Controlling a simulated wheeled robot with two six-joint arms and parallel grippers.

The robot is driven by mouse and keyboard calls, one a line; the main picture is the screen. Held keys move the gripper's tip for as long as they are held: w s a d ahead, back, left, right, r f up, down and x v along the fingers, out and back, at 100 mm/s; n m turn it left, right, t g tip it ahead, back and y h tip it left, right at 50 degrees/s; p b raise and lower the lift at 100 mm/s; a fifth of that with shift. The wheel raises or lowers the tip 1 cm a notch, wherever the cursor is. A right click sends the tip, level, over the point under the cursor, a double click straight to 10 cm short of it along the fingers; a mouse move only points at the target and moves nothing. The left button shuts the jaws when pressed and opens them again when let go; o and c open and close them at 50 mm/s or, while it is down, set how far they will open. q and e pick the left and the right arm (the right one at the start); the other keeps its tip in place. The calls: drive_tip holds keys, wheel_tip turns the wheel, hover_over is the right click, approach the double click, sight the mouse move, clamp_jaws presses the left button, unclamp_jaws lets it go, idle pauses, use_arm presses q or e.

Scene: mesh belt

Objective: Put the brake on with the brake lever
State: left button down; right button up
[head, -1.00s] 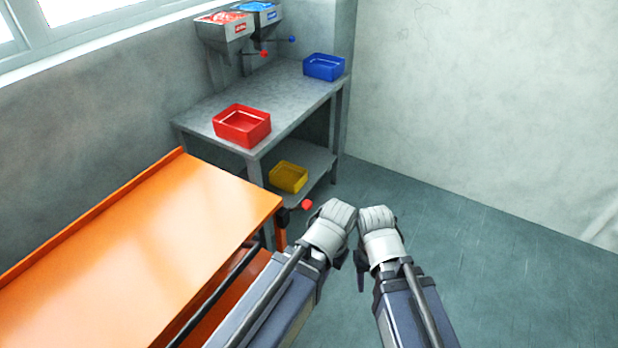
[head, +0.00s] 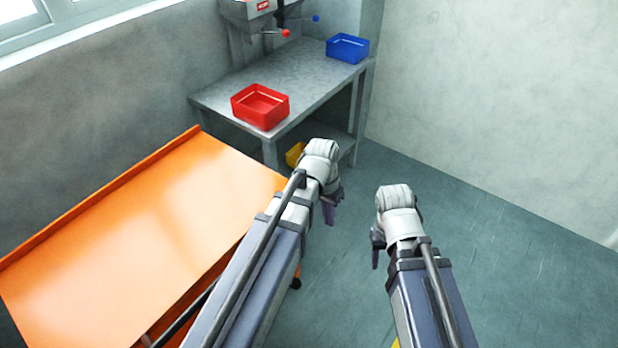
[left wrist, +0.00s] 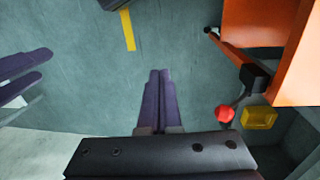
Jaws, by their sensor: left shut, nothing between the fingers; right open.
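The brake lever has a red ball knob (left wrist: 224,115) on a short dark stem. It comes off a black block (left wrist: 254,76) at the corner of the orange cart (head: 130,235). In the left wrist view the knob is to the right of my left gripper (left wrist: 160,72), which is shut, empty and apart from it. In the head view my left gripper (head: 329,212) points down beyond the cart's right end, and my left arm hides the lever. My right gripper (head: 376,258) is open and empty, further right; its spread fingers also show at the left wrist view's left edge.
A grey table (head: 315,85) behind the cart carries a red bin (head: 260,106) and a blue bin (head: 348,48). A yellow bin (left wrist: 258,118) sits on its lower shelf. The floor to the right is clear.

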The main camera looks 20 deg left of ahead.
use_arm(q)
drive_tip(key=w+a+r+t+h+p, duration=0.1)
drive_tip(key=w+a+r+h, duration=0.1)
drive_tip(key=w+a, duration=0.5)
drive_tip(key=w+a+r+t+h+p, duration=0.1)
drive_tip(key=w+a+r, duration=0.3)
drive_tip(key=a, duration=0.7)
drive_tip(key=w+h, duration=0.1)
drive_tip(key=w, duration=0.1)
drive_tip(key=shift+w+a+r+m+t+p, duration=0.15)
drive_tip(key=shift+w+r+m+t+p, duration=0.15)
drive_tip(key=shift+w+t+p, duration=0.1)
drive_tip(key=shift+f, duration=0.1)
drive_tip(key=d+f+b, duration=0.8)
drive_tip(key=f+b, duration=0.2)
drive_tip(key=shift+w+d, duration=0.2)
